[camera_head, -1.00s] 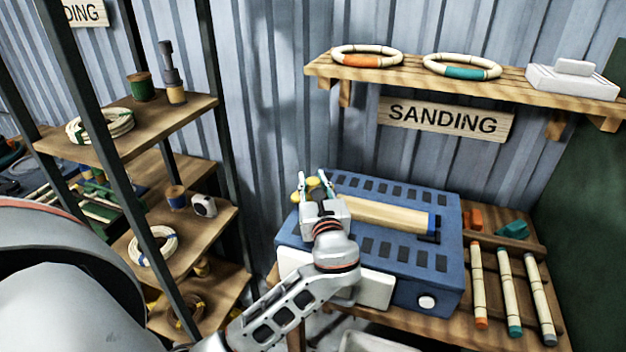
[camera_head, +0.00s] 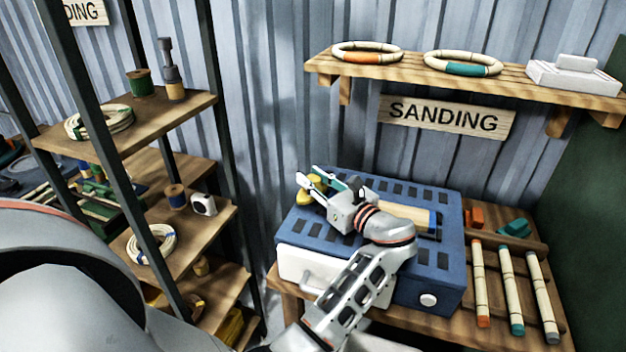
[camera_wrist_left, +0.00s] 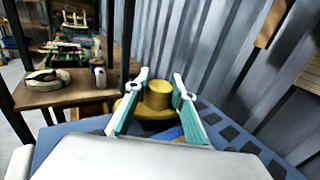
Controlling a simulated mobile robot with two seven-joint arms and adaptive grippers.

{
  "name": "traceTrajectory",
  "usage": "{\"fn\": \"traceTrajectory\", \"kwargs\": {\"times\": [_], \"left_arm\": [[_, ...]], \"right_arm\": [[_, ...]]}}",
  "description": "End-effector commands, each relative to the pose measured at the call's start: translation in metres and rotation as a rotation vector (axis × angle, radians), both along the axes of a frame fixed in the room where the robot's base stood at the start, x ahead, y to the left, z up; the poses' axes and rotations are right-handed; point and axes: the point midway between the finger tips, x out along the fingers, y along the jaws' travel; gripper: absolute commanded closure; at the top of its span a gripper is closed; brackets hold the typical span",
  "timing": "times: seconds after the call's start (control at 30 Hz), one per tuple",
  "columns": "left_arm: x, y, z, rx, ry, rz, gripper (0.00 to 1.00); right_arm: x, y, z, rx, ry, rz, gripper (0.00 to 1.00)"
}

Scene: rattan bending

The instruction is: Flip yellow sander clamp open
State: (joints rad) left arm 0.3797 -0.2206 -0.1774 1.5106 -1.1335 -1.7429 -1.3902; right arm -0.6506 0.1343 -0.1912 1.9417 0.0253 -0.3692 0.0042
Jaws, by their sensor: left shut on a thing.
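The blue sander (camera_head: 425,262) stands on the wooden workbench. Its yellow clamp (camera_head: 312,193) is at the left end of the top; in the left wrist view the clamp (camera_wrist_left: 158,97) shows as a rounded yellow knob on a wider yellow base. My left gripper (camera_head: 310,180) reaches over the sander from the right, its fingers pointing left. In the left wrist view its teal-and-grey fingers (camera_wrist_left: 160,84) stand on either side of the yellow knob, and it is shut on the clamp. A pale rattan rod (camera_head: 405,214) lies along the sander's top, partly hidden by my wrist. My right gripper is not in view.
Several rattan sticks (camera_head: 513,290) lie on the bench to the right, near a teal block (camera_head: 514,228) and an orange block (camera_head: 474,217). A wall shelf (camera_head: 460,77) with rattan rings hangs above. A shelf rack (camera_head: 190,235) stands at the left.

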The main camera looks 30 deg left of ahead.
Motion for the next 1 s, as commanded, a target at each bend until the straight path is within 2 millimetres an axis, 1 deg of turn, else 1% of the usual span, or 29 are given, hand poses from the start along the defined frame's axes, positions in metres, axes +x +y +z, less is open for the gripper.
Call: {"fn": "traceTrajectory", "kwargs": {"times": [0.3, 0.33, 0.37, 0.4, 0.67, 0.77, 0.87, 1.0], "left_arm": [[0.0, 0.001, 0.001, 0.0, -0.002, 0.001, 0.97], [0.0, 0.001, 0.001, 0.0, -0.002, 0.001, 0.68], [0.0, 0.001, 0.001, 0.0, -0.002, 0.001, 0.6], [0.0, 0.001, 0.001, -0.001, -0.002, 0.001, 0.58], [0.0, 0.001, 0.0, 0.0, -0.001, 0.001, 0.58], [0.0, 0.001, 0.003, -0.001, -0.002, 0.001, 0.58], [0.0, 0.0, 0.013, -0.002, -0.005, 0.001, 0.58], [0.0, 0.0, 0.037, -0.003, -0.008, 0.001, 0.58]], "right_arm": [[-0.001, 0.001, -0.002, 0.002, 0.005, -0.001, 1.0], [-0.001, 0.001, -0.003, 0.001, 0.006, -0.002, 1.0], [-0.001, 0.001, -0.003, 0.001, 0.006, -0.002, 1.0], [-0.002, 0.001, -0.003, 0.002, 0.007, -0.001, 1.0], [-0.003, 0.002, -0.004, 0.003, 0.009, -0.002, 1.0], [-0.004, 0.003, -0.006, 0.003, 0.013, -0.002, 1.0], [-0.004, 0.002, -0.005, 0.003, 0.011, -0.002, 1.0], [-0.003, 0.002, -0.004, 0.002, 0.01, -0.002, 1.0]]}}
